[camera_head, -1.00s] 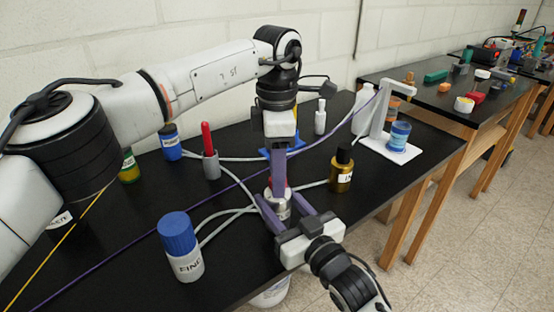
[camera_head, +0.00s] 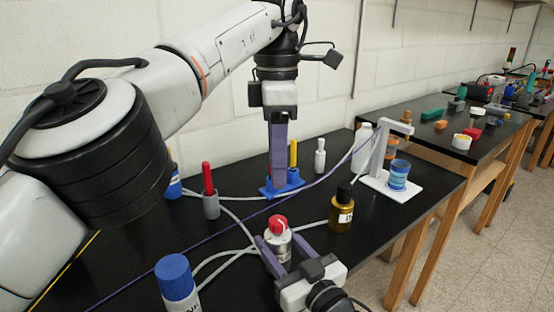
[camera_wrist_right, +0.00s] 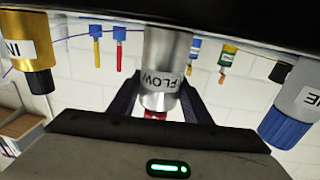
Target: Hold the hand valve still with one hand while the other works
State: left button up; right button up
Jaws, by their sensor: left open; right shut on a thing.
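The hand valve (camera_head: 279,243) is a silver cylinder with a red knob on top, standing upright on the black table. In the right wrist view, which is upside down, its silver body (camera_wrist_right: 166,62) carries a FLOW label. My right gripper (camera_head: 276,252) is shut around the valve's body from the front, a finger on each side. My left gripper (camera_head: 278,183) points down behind the valve, apart from it, in front of or over a blue base (camera_head: 266,190). It is open with nothing visible between its fingers, which overlap in this view.
A blue-capped bottle (camera_head: 178,285) stands front left, a gold bottle (camera_head: 341,212) right of the valve. A grey holder with a red stick (camera_head: 209,180) is left. Pale tubes (camera_head: 230,258) and a purple cord cross the table. A white stand (camera_head: 378,150) with a blue jar is right.

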jog(key=o, duration=1.2)
